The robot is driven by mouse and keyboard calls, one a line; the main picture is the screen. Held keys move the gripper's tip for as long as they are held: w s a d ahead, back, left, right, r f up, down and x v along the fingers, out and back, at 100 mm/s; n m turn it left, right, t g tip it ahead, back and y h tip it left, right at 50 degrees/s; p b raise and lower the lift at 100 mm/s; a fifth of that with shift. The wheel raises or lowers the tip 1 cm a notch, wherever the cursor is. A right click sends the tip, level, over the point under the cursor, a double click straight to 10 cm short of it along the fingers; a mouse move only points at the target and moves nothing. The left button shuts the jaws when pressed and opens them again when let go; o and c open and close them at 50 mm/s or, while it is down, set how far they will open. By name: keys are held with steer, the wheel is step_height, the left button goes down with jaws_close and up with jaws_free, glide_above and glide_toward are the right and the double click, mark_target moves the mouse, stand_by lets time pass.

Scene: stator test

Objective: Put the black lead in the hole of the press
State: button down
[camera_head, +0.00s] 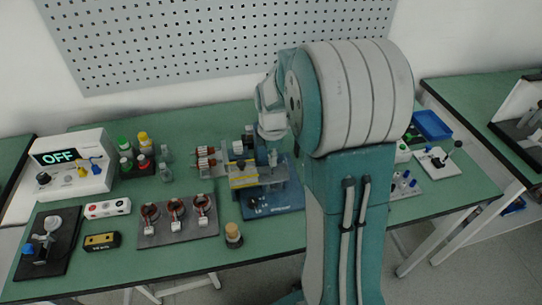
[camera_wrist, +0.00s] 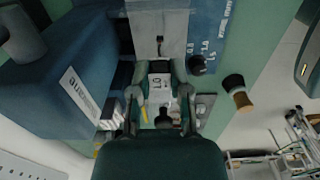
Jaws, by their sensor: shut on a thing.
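The press (camera_head: 243,180) stands on a blue base plate (camera_head: 285,203) near the middle of the bench in the head view. The lettered blue plate also shows at the top of the wrist view (camera_wrist: 208,35). My gripper (camera_wrist: 161,90) is over the press area, its fingers closed around a small dark piece, apparently the black lead (camera_wrist: 163,118). A pale part with a dark-printed label (camera_wrist: 160,80) shows between the fingers. In the head view my arm hides much of the press's right side. I cannot make out the press's hole.
A wooden cylinder with a dark end (camera_head: 233,236) stands left of the plate, near the front edge. A tray of copper-wound stators (camera_head: 178,236) is farther left. A box reading OFF (camera_head: 75,165) and several bottles stand at the left. A blue bin (camera_head: 432,125) is at the right.

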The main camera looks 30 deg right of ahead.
mark_target(272, 172)
steer(key=shift+f, duration=0.45)
stand_by(0.6)
steer(key=shift+f, duration=0.95)
steer(key=shift+f, duration=0.95)
steer(key=c, duration=0.5)
jaws_free()
steer(key=shift+r, duration=0.1)
